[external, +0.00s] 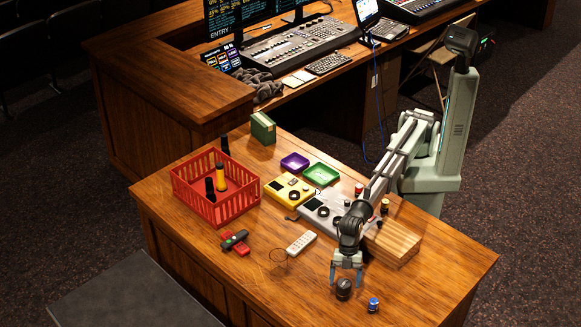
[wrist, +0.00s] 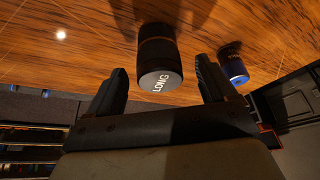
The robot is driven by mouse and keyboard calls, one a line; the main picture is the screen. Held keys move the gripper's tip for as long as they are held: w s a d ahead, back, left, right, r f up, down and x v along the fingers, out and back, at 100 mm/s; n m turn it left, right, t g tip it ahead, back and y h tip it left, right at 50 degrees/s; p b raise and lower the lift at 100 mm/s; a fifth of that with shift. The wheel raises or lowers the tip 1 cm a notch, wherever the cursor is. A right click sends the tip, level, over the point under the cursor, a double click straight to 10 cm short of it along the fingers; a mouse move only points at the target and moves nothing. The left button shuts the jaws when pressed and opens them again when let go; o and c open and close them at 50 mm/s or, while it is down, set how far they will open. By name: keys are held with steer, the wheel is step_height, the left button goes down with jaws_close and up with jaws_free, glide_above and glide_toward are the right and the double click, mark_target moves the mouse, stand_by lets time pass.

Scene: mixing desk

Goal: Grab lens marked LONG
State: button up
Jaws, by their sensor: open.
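The lens marked LONG (wrist: 158,60) is a dark cylinder with a ribbed body and white lettering on its end cap. It stands near the front edge of the wooden desk, where the external view shows it as a small black cylinder (external: 343,288).
A wooden block (external: 396,243), white remote (external: 301,243), grey device (external: 322,211) and red crate (external: 213,211) stand farther back.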

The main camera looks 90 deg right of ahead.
mark_target(345, 281)
steer(key=x, duration=0.3)
steer(key=shift+w+f, duration=0.1)
steer(key=shift+f, duration=0.05)
steer(key=c, duration=1.3)
